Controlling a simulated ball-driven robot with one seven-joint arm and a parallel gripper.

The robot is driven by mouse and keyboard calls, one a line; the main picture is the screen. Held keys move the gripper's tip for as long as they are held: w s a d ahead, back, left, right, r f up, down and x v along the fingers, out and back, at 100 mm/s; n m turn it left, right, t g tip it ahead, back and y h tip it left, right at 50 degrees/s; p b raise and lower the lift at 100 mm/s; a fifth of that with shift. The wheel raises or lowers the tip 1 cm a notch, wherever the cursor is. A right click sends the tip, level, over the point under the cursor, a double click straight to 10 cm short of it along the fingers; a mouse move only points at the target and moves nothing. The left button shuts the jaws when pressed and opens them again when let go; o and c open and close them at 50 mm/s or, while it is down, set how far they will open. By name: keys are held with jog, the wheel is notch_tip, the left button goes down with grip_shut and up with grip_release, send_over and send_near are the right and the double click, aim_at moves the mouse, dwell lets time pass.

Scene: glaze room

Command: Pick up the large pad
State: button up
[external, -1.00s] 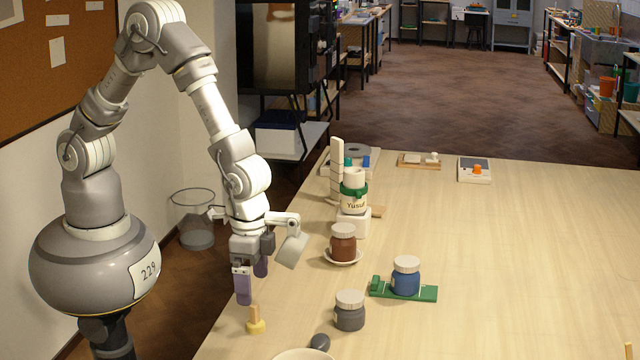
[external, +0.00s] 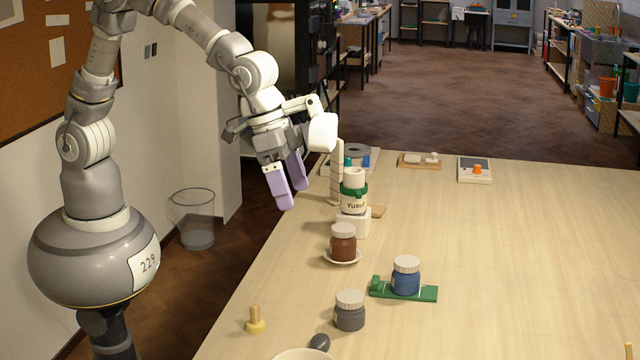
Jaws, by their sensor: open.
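A small yellow round-based piece with an upright wooden handle (external: 255,321) stands near the table's front left edge. It may be the large pad, but I cannot tell for certain. My gripper (external: 293,197) is open, with two purple fingers and nothing visible between them. It hangs high at the left table edge, up and to the right of the yellow piece and well apart from it. In the picture its fingers are just left of the white upright post (external: 337,170).
A grey jar (external: 349,312), a dark oval thing (external: 320,342) and a bowl (external: 303,355) are near the front. A brown jar (external: 343,245), a blue jar (external: 406,277) on a green holder (external: 428,293) and a labelled jar (external: 354,204) stand farther back. The table's right side is mostly clear.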

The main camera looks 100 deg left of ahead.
jog(key=s+a+r+t+b, duration=0.1)
jog(key=a+r+t+b, duration=0.2)
jog(key=r, duration=0.5)
jog(key=s+a+r+t+b, duration=0.1)
jog(key=a+r+t+b, duration=0.2)
jog(key=r, duration=0.6)
jog(key=s+a+r+t+b, duration=0.1)
jog(key=a+r+t+b, duration=0.1)
jog(key=r, duration=0.7)
jog(key=shift+s+a+t+b, duration=0.4)
jog(key=shift+t+b, duration=0.2)
jog(key=shift+b, duration=0.65)
jog(key=s+r, duration=0.2)
jog(key=s+a+r+t+b, duration=0.1)
jog(key=r, duration=0.1)
jog(key=s+a+r+t+b, duration=0.1)
jog(key=s+r, duration=0.1)
jog(key=r, duration=0.1)
jog(key=shift+s+y, duration=0.35)
jog(key=shift+y, duration=0.05)
jog(key=c, duration=0.4)
jog(key=shift+r, duration=0.35)
jog(key=c, duration=0.3)
jog(key=shift+c, duration=0.2)
jog(key=shift+f, duration=0.1)
